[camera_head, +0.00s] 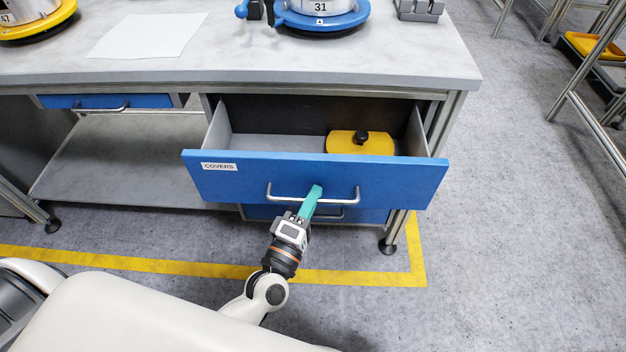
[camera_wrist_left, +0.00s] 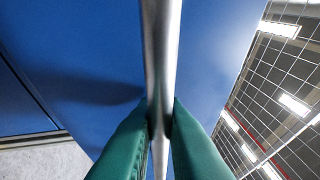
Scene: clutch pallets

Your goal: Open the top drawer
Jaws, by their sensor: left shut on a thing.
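The top drawer (camera_head: 230,183), with a blue front labelled COVERS, stands pulled out from under the right part of the workbench. Its grey inside shows, with a yellow cover (camera_head: 345,144) with a black knob lying at the right. My left gripper (camera_head: 313,194) has green fingers and is shut on the drawer's metal handle (camera_head: 345,197), near its middle. In the left wrist view the handle bar (camera_wrist_left: 161,50) runs between the two green fingers (camera_wrist_left: 160,128), with the blue front behind. My right gripper is not in view.
The worktop (camera_head: 400,52) holds a blue round fixture (camera_head: 325,20), a yellow one (camera_head: 35,25), a white sheet (camera_head: 148,35) and a grey block (camera_head: 420,9). A lower drawer (camera_head: 370,215) is closed beneath. A smaller blue drawer (camera_head: 85,101) is at left.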

